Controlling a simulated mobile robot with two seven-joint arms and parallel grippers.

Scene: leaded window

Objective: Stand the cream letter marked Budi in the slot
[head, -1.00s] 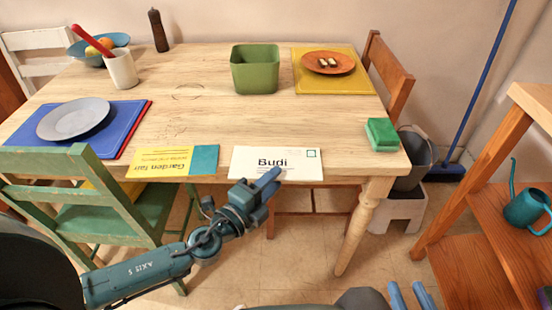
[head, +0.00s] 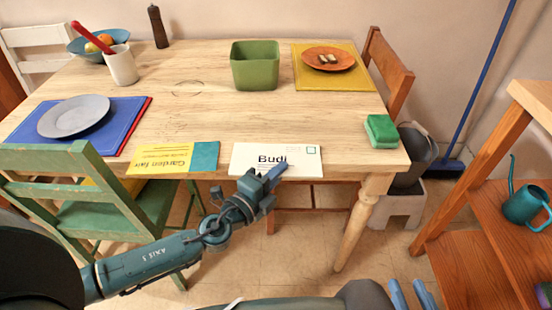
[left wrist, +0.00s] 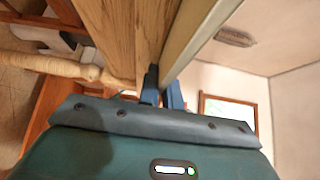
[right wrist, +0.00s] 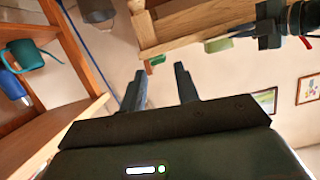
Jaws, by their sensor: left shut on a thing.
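The cream letter marked Budi (head: 302,159) lies face up at the front edge of the table, its near edge by the rim. My left gripper (head: 270,176) is at that near edge and shut on the letter, one finger over its top face. In the left wrist view the letter (left wrist: 208,35) shows as a pale strip running from the fingers (left wrist: 163,92) beside the table wood. My right gripper (right wrist: 160,82) is open and empty, low at the front right in the head view (head: 410,295). I cannot make out a slot.
A yellow and teal Garden fair leaflet (head: 170,160) lies just left of the letter. A green sponge (head: 381,131) is at the right corner, a green bin (head: 255,66) at the back. A green chair (head: 90,190) stands front left. The table's middle is clear.

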